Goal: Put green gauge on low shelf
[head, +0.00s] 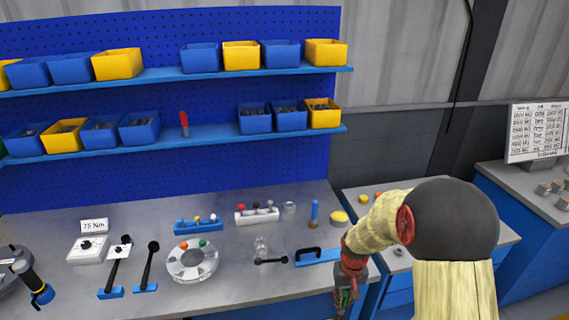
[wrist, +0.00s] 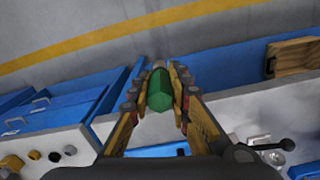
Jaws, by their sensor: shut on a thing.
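The green gauge (wrist: 159,90) is clamped between the two fingertips of my gripper (wrist: 158,88) in the wrist view. The lower blue shelf (head: 215,138) runs along the pegboard at the back left, well away from my gripper. A red upright tool (head: 184,123) stands on it between the bins, with bare shelf to its right.
Blue and yellow bins fill much of both shelves; the upper shelf (head: 160,76) overhangs the lower one. A side cabinet stands right.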

